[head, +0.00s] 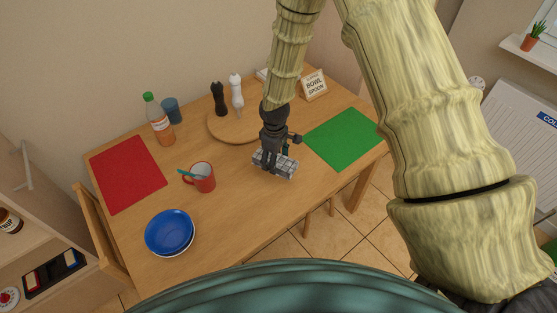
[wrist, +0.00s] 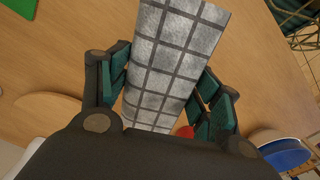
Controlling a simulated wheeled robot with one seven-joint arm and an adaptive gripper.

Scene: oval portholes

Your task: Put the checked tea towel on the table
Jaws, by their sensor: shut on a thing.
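The checked tea towel (head: 283,168) is grey and white and looks folded into a block. In the head view it is at my gripper (head: 274,160), over the middle of the wooden table (head: 240,208). In the wrist view the towel (wrist: 172,62) lies between the two green-padded fingers of my gripper (wrist: 165,95), which is shut on it. I cannot tell whether the towel touches the table top.
A green mat (head: 343,138) lies right of the towel. A red mug (head: 203,177) with a spoon, blue bowls (head: 170,232) and a red mat (head: 126,173) are to the left. A round board (head: 222,127) with two mills stands behind. The table's front middle is bare.

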